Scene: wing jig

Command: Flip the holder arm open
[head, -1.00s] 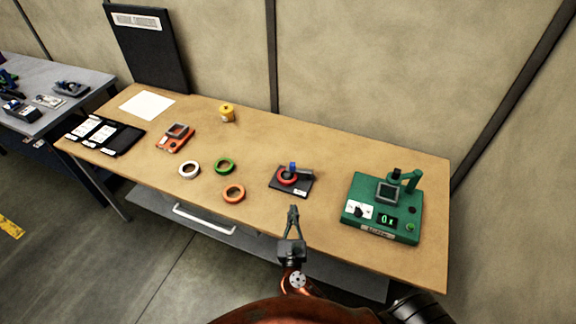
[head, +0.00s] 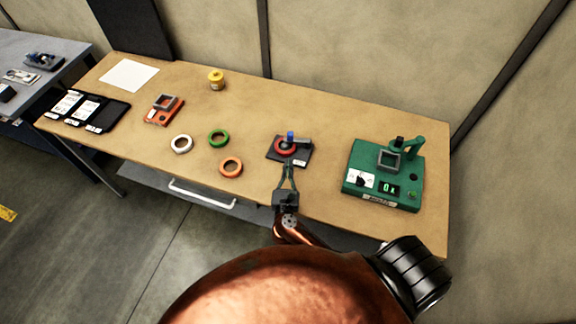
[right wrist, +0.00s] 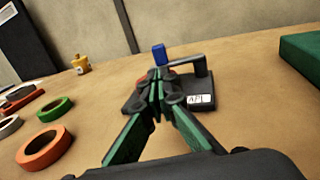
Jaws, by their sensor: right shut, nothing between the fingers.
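The holder is a dark square base (head: 274,154) with a white label, on the wooden table right of centre. A red ring (head: 285,148) lies on it, with a blue upright piece (head: 290,136) above. The dark holder arm (head: 303,141) reaches right from the blue piece; in the right wrist view the arm (right wrist: 188,61) runs level to a post at the right. My right gripper (head: 287,164) is shut and empty at the holder's near side. Its fingertips (right wrist: 159,76) hide most of the red ring in the right wrist view. I cannot tell whether they touch the holder. My left gripper is out of view.
A green device (head: 385,178) with a display stands to the right. White (head: 182,144), green (head: 218,139) and orange (head: 231,167) rings lie to the left. An orange device (head: 165,109) and yellow pot (head: 216,79) are further back. The table between holder and green device is clear.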

